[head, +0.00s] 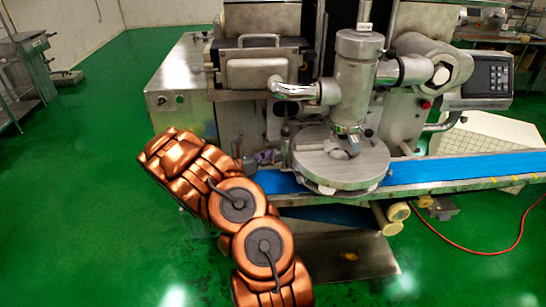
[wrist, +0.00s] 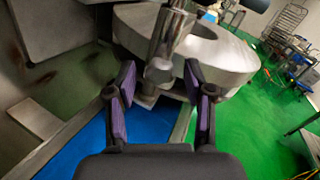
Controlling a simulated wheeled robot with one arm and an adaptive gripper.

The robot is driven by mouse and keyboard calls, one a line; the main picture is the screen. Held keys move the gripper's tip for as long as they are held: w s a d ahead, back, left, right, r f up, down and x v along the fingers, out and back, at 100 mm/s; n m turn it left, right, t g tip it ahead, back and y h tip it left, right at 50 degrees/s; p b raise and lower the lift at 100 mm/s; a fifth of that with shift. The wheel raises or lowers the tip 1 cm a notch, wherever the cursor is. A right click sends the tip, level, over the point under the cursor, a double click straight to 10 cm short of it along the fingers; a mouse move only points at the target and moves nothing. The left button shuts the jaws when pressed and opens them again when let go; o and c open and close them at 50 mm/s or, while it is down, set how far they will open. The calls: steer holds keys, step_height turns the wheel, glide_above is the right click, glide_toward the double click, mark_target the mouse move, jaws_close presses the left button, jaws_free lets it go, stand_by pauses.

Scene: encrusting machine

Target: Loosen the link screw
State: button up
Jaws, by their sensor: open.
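The encrusting machine's upright steel cylinder (head: 357,80) stands above a round steel disc (head: 340,160) in the head view. A silver handle-like lever (head: 290,88) juts left from the cylinder. In the wrist view my gripper (wrist: 160,92) is open and empty, its purple-padded fingers apart. A tilted metal rod (wrist: 170,35) with a rounded lower end (wrist: 158,69) shows beyond and between the fingertips; I cannot tell whether it is the link screw. The round disc (wrist: 225,60) lies behind it. I see no clear contact. My gripper is not clearly visible in the head view.
A blue conveyor belt (head: 470,167) runs under the disc; it also shows in the wrist view (wrist: 85,150). A control panel (head: 490,78) is at right. A red hose (head: 480,252) lies on the green floor.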

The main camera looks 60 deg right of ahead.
steer(key=v, duration=1.2)
stand_by(0.5)
steer(key=s+a+r+m+y, duration=0.7)
steer(key=s+a+r+m, duration=0.35)
steer(key=s, duration=0.25)
steer(key=s+a+m+t+y, duration=0.2)
steer(key=s+a, duration=0.4)
steer(key=a, duration=0.7)
steer(key=s+a+m+t+y, duration=0.3)
steer(key=s+a+t+y, duration=0.2)
steer(key=a, duration=0.9)
steer(key=shift+s+f+y, duration=0.25)
steer(key=shift+s+y, duration=0.45)
steer(key=shift+y, duration=0.2)
